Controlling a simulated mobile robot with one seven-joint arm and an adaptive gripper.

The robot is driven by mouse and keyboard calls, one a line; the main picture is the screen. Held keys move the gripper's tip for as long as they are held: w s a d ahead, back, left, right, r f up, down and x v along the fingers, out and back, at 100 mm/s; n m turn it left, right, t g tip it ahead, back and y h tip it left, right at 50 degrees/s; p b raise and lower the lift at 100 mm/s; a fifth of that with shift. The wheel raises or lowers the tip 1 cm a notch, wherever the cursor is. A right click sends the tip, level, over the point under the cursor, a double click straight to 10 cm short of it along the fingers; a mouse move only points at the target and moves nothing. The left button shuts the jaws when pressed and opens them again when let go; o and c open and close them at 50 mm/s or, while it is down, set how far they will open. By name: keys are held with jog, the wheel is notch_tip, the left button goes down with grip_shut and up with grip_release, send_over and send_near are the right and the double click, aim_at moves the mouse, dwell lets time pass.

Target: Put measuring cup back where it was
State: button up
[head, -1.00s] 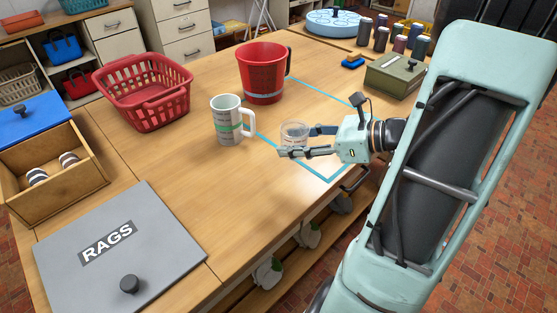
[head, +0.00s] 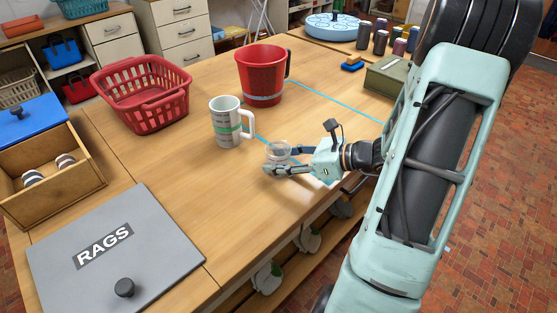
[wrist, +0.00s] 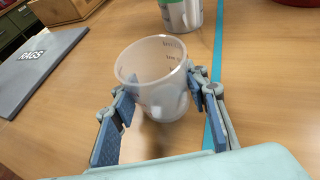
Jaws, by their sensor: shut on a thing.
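The measuring cup (head: 279,151) is small and clear, with dark scale marks on its side. In the wrist view the cup (wrist: 153,72) stands upright between the two fingers of my gripper (wrist: 163,88). My gripper (head: 273,161) is shut on its sides, reaching in from the right over the table. In the wrist view a blue tape line (wrist: 216,60) runs just right of the cup, partly behind my right finger. I cannot tell whether the cup's base touches the table.
A white mug with a green band (head: 227,126) stands behind and left of the cup. A red pitcher (head: 260,75) and red basket (head: 143,100) are farther back. The grey RAGS lid (head: 115,250) lies front left. The tabletop (head: 205,185) between lid and cup is clear.

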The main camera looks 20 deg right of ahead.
jog(key=shift+f, duration=0.1)
jog(key=o, duration=1.2)
jog(key=shift+o, duration=0.2)
jog(key=shift+r, duration=0.25)
jog(key=p+v, duration=0.1)
jog(key=v, duration=1.1)
jog(key=shift+f, duration=0.1)
